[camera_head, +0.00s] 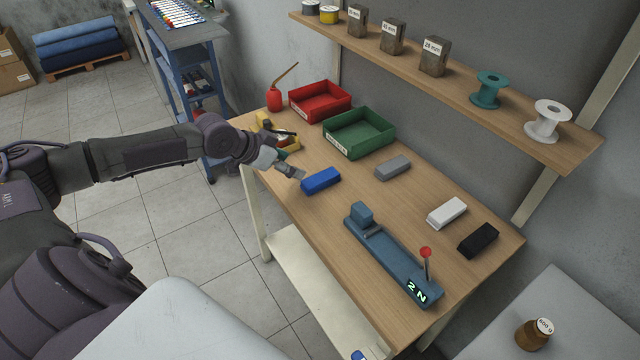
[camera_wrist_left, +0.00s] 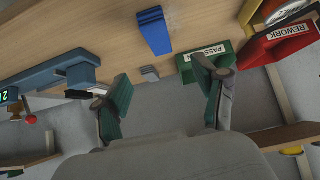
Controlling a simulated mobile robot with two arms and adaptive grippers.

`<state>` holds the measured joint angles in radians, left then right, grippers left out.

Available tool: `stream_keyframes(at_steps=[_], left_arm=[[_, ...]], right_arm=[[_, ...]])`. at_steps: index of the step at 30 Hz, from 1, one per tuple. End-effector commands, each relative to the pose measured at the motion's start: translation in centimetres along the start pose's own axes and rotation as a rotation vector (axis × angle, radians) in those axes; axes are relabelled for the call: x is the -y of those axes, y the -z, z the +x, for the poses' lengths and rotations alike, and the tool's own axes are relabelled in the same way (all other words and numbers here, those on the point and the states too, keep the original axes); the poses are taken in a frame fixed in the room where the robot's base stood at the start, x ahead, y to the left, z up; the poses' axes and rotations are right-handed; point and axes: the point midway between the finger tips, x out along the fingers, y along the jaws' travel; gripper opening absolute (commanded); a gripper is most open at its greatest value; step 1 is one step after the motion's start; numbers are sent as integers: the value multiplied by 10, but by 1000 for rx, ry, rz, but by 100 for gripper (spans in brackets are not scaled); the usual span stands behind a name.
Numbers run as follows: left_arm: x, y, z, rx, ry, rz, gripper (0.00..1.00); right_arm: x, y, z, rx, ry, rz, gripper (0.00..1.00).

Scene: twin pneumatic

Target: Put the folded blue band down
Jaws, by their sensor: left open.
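The folded blue band (camera_head: 321,180) lies flat on the wooden workbench (camera_head: 300,220), near its front edge. My left gripper (camera_head: 296,160) is open and empty just to the left of the band, apart from it in the picture. In the left wrist view, the band (camera_wrist_left: 155,32) shows beyond the two spread, teal-padded fingers of the gripper (camera_wrist_left: 162,85), with nothing between them. My right gripper is not in view.
A green tray (camera_head: 359,149) and a red tray (camera_head: 320,114) stand behind the band. Grey (camera_head: 392,167), white (camera_head: 447,213) and black (camera_head: 478,240) blocks lie to the right. A blue tester with a red-knobbed lever (camera_head: 390,262) stands nearer the front.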

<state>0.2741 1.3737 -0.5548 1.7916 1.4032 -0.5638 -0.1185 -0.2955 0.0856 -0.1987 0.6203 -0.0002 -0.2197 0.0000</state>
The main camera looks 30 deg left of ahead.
Motion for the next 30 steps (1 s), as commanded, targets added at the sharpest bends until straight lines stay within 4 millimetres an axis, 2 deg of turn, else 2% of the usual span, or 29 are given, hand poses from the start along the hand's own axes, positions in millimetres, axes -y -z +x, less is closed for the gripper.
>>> stream_keyframes(at_steps=[4,9,14,18,24,30], left_arm=[[-2,3,31,-3,-5,-6,71],[-1,2,58,-2,-2,-4,71],[-2,0,70,2,-2,-3,71],[-3,0,84,3,-4,-5,71],[-2,-4,113,2,-2,-4,71],[-2,-6,121,4,-1,-2,71]], right_arm=[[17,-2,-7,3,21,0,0],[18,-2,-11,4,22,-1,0],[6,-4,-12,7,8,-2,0],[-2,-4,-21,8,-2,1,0],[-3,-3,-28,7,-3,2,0],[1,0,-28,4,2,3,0]])
